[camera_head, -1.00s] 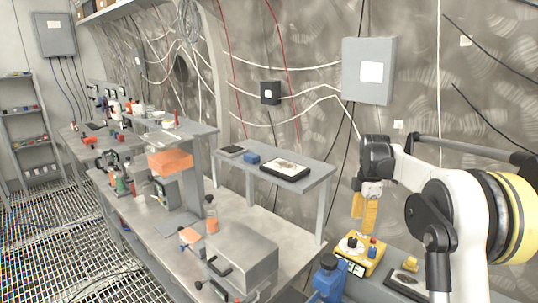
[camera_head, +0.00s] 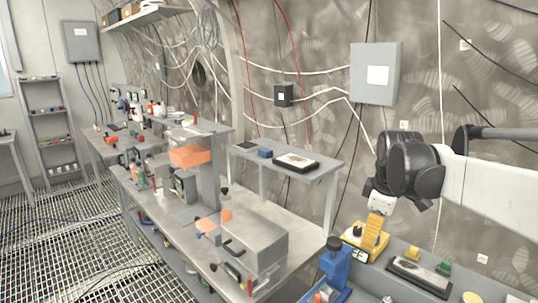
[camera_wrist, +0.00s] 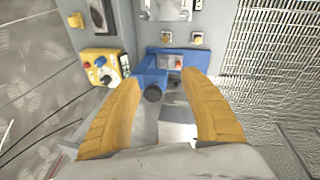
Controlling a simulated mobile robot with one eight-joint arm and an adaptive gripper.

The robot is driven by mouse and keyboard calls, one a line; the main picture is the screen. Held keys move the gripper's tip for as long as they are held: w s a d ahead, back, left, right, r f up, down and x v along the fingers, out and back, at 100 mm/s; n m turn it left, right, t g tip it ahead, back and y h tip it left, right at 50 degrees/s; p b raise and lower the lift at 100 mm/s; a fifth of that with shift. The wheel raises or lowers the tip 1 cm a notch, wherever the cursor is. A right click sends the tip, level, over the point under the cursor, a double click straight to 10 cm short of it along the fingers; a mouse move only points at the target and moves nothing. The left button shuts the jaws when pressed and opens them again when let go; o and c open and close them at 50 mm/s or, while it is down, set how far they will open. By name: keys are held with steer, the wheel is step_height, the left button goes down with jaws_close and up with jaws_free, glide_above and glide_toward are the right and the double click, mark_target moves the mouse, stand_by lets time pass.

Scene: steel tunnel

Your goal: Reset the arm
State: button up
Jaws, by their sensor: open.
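My gripper (camera_head: 374,232) hangs at the right in the head view, its yellow fingers pointing down near a yellow box with knobs (camera_head: 352,240). In the wrist view my gripper (camera_wrist: 160,85) has its two yellow fingers spread wide, with nothing held between them. A blue vise-like device (camera_wrist: 170,62) lies beyond the fingertips there, and the yellow box (camera_wrist: 101,66) is left of the left finger. The blue device also shows in the head view (camera_head: 335,262), left of the fingers and lower.
A workbench (camera_head: 290,222) with a grey metal box (camera_head: 254,240) runs along the left of the arm. A raised shelf (camera_head: 318,160) carries a framed tray (camera_head: 297,162). A grey cabinet (camera_head: 376,73) hangs on the wall behind. Grating floor (camera_head: 70,240) is open at the left.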

steer(key=s+a+f+m+t+b, duration=0.1)
steer(key=s+a+f+m, duration=0.1)
steer(key=s, duration=0.5)
steer(key=s+a+f+m+t+b, duration=0.1)
steer(key=s+f+m, duration=0.3)
steer(key=s, duration=0.4)
steer(key=s+a+f+m+t+b, duration=0.1)
steer(key=s+a+f+m+t, duration=0.1)
steer(key=s+m, duration=0.3)
steer(key=s+a+f, duration=0.1)
steer(key=s, duration=0.1)
steer(key=shift+s+a, duration=0.35)
steer(key=shift+a, duration=0.05)
